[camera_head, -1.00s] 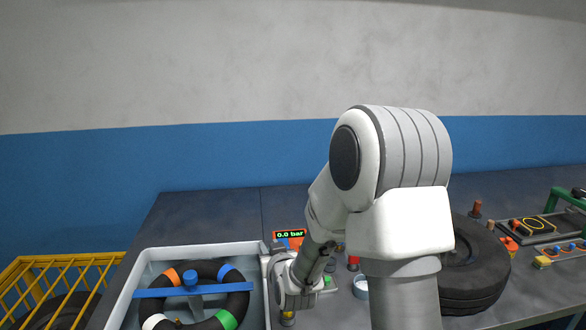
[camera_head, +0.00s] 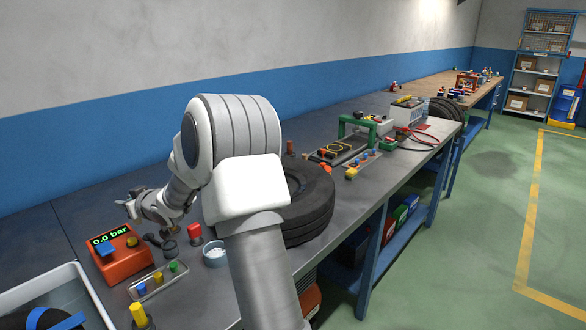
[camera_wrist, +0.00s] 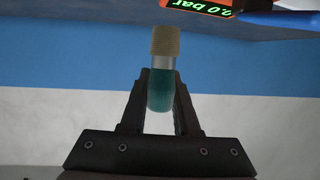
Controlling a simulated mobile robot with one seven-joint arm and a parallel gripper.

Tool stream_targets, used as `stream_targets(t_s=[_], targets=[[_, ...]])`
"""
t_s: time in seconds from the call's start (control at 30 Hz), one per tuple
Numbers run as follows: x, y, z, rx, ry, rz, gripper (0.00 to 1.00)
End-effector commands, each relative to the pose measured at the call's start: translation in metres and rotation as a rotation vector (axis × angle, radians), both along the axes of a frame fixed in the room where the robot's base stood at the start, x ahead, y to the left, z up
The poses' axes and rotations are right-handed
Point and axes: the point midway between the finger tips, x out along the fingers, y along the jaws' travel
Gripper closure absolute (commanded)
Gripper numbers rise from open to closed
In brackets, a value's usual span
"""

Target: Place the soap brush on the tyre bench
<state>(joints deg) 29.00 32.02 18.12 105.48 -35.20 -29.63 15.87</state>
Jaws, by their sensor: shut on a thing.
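The soap brush (camera_wrist: 163,72) has a beige bristle end and a clear, teal-filled handle. In the wrist view it stands between the fingers of my gripper (camera_wrist: 160,82), which is shut on its handle. In the head view my gripper (camera_head: 132,205) is at the left, over the dark bench near the gauge box; the brush is too small to make out there. The tyre bench (camera_head: 350,190) is the long dark-topped bench along the wall, with a black tyre (camera_head: 318,212) partly hidden behind my arm.
An orange gauge box (camera_head: 122,258) reading 0.0 bar, a rack of coloured pegs (camera_head: 160,282), a red-topped item (camera_head: 195,234) and a small white bowl (camera_head: 215,256) crowd the left. A grey tub (camera_head: 70,290) is at lower left. A green frame (camera_head: 362,125) stands beyond the tyre.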

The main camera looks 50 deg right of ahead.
Motion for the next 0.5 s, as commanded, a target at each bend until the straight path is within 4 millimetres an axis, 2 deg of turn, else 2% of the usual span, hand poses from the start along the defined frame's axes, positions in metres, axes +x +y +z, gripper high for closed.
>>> stream_targets(t_s=[0.03,0.2,0.3,0.5], targets=[[0.005,-0.014,-0.007,0.000,-0.003,-0.008,1.00],[0.013,-0.041,-0.007,0.000,-0.001,-0.022,1.00],[0.015,-0.048,-0.006,0.001,-0.001,-0.027,1.00],[0.015,-0.049,-0.007,0.002,0.000,-0.027,1.00]])
